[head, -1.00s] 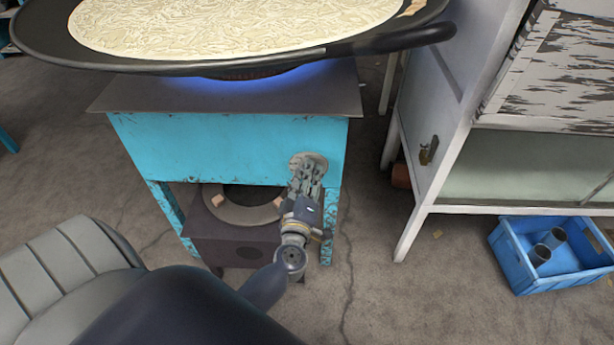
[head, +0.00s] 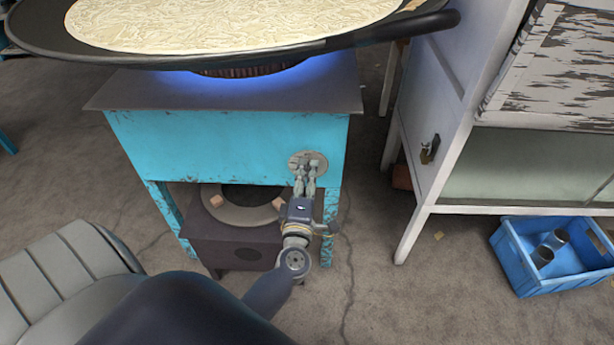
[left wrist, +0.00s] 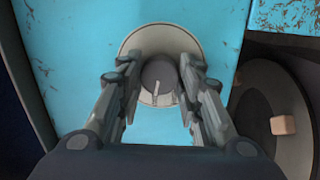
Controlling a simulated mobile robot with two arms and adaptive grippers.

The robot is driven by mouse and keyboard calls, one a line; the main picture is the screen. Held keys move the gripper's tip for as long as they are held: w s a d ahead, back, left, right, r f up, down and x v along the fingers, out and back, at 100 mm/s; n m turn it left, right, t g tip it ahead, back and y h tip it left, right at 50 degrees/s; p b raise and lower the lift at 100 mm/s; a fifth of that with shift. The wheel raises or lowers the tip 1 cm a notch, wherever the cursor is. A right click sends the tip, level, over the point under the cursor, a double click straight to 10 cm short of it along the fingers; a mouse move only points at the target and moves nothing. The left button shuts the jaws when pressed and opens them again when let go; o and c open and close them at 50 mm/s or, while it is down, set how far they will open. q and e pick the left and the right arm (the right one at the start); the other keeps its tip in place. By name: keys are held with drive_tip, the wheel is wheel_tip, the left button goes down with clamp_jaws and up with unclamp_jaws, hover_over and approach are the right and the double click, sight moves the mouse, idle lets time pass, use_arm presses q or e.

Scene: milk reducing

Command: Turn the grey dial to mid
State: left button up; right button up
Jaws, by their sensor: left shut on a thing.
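The grey dial (left wrist: 159,74) is a round knob on a pale round plate (left wrist: 160,36), on the front of the turquoise stove (head: 220,145). In the head view the plate (head: 295,160) shows at the stove's upper right. A light pointer mark on the knob points down in the left wrist view. My left gripper (head: 309,166) is shut on the dial, one finger on each side of the knob, as the left wrist view (left wrist: 160,72) shows. The fingers partly cover the dial in the head view. My right gripper is not in view.
A wide dark pan (head: 150,62) with a pale, stringy layer (head: 230,20) sits above a blue glow on the stove. A dark box (head: 225,240) is beneath. A white cabinet (head: 450,100) and a blue crate (head: 545,280) with cups stand right. Floor between is clear.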

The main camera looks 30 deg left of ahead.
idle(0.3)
use_arm(q)
drive_tip(key=o, duration=1.1)
drive_tip(key=shift+c, duration=0.2)
drive_tip(key=shift+s, duration=0.1)
drive_tip(key=r+v, duration=0.1)
drive_tip(key=v, duration=1.1)
drive_tip(key=shift+f, duration=0.45)
